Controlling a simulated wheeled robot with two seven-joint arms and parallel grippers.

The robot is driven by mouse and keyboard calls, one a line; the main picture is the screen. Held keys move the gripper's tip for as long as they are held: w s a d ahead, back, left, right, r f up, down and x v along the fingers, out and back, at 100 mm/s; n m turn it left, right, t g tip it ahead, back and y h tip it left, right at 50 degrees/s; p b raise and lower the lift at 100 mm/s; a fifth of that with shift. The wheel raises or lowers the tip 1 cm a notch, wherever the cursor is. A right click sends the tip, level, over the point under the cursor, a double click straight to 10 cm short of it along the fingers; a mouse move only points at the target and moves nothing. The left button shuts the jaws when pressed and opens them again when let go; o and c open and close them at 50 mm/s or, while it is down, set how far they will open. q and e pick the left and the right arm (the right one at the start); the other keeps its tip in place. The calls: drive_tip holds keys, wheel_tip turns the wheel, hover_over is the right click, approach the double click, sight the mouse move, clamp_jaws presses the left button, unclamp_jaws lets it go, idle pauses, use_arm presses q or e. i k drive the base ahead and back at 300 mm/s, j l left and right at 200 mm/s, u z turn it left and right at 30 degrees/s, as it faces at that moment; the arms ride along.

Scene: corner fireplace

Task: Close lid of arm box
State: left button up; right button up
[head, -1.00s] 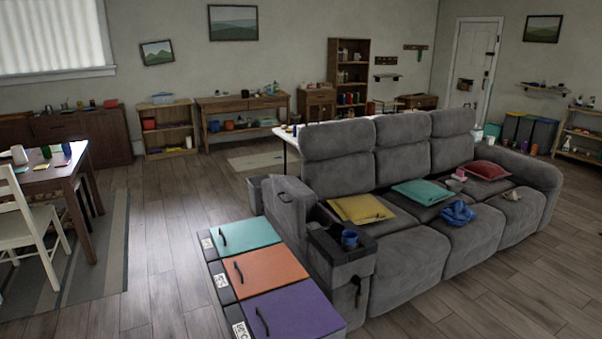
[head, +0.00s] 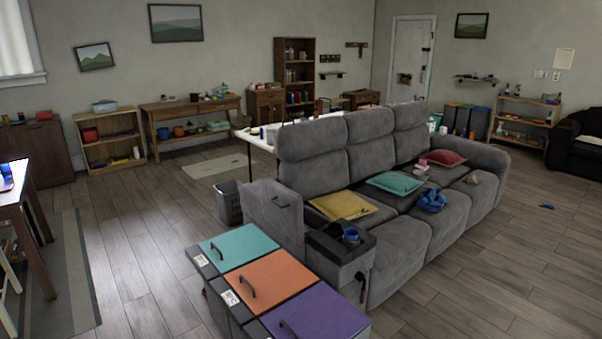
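The arm box (head: 330,250) is at the near left end of the grey sofa (head: 400,245). Its lid (head: 273,214) stands raised, a grey padded panel with a dark handle on it. A blue cup (head: 351,235) sits at the dark top of the box's front part. The inside of the box is mostly hidden from here. Neither of my grippers is in view.
Bins with teal (head: 238,246), orange (head: 270,280) and purple (head: 316,316) lids stand in front of the arm box. A grey basket (head: 228,203) stands behind the raised lid. Open wood floor (head: 140,240) lies to the left, with a table (head: 22,200) at the left edge.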

sight(278, 212)
drive_tip(key=i+j, duration=0.15)
drive_tip(key=j, duration=0.15)
drive_tip(key=i+j+z, duration=0.1)
drive_tip(key=j, duration=0.25)
drive_tip(key=i+j, duration=0.4)
drive_tip(key=j, duration=0.25)
drive_tip(key=i+j, duration=0.25)
drive_tip(key=j, duration=0.15)
drive_tip(key=i+j, duration=0.2)
drive_tip(key=j, duration=0.25)
drive_tip(key=i+j, duration=0.25)
drive_tip(key=j, duration=0.15)
drive_tip(key=i+j, duration=0.25)
drive_tip(key=j, duration=0.15)
drive_tip(key=i+j, duration=0.25)
drive_tip(key=j, duration=0.2)
drive_tip(key=i+j, duration=0.2)
drive_tip(key=j, duration=0.2)
drive_tip(key=u, duration=0.05)
